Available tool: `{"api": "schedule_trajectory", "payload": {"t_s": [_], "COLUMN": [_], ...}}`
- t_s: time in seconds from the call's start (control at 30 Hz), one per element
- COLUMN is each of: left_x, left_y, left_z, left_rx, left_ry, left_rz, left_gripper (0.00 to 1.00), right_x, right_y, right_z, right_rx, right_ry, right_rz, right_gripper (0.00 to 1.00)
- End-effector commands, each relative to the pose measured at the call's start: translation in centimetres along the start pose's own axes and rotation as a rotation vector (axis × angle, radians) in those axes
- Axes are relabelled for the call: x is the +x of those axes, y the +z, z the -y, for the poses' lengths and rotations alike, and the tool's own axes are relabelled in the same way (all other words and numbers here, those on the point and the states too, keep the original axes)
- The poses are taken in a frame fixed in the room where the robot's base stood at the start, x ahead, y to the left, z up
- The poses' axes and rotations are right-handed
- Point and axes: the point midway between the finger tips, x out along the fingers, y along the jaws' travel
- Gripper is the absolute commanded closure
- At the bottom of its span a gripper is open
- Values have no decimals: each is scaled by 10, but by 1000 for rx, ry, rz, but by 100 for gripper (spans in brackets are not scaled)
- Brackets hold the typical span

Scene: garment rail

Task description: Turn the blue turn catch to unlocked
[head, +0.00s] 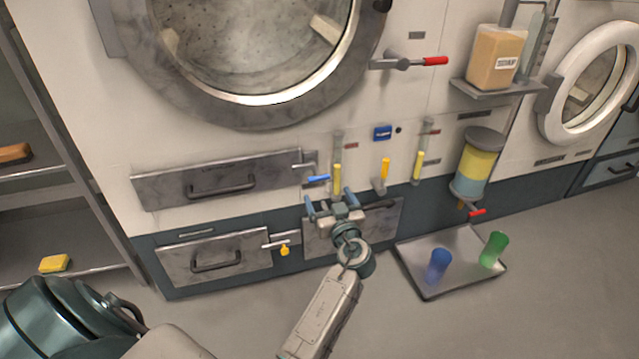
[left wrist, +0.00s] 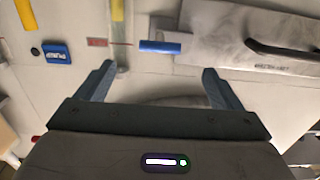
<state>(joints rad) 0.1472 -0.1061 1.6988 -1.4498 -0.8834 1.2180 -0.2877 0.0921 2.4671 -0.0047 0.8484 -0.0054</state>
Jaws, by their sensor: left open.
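The blue turn catch (head: 317,178) is on the machine front, at the right end of the upper drawer (head: 160,188). Its blue handle lies about level, pointing right in the head view. My left gripper (head: 329,197) is open and empty, just below and slightly right of the handle in the head view. In the left wrist view the blue catch handle (left wrist: 160,47) lies crosswise beyond and between the open fingertips of the left gripper (left wrist: 158,70), apart from both. My right gripper is not in view.
A yellow-handled catch (head: 284,250) is by the lower drawer (head: 215,258). Yellow slide handles (head: 337,172) and a blue label box (head: 382,133) are close by on the right. A red-handled lever (head: 434,61) sticks out above. A tray (head: 430,290) with two cups stands on the floor.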

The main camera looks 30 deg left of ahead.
Motion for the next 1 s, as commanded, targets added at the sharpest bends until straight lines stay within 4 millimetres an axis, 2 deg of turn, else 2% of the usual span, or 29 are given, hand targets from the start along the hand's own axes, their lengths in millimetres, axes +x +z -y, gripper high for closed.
{"api": "schedule_trajectory", "payload": {"t_s": [0.3, 0.5, 0.63, 0.9, 1.0], "left_x": [61, 86, 93, 93, 93], "left_y": [-1, 0, 0, 1, 1], "left_z": [0, 0, 0, 0, 0], "left_rx": [4, 4, 3, 3, 3], "left_ry": [1, 1, 1, 2, 2], "left_rz": [-2, 1, 2, 2, 2], "left_gripper": [12, 12, 12, 12, 32], "right_x": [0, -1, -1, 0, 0], "right_y": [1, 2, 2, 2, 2], "right_z": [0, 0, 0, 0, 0], "right_rx": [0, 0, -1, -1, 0], "right_ry": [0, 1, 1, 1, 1], "right_rz": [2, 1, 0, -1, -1], "right_gripper": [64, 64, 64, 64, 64]}}
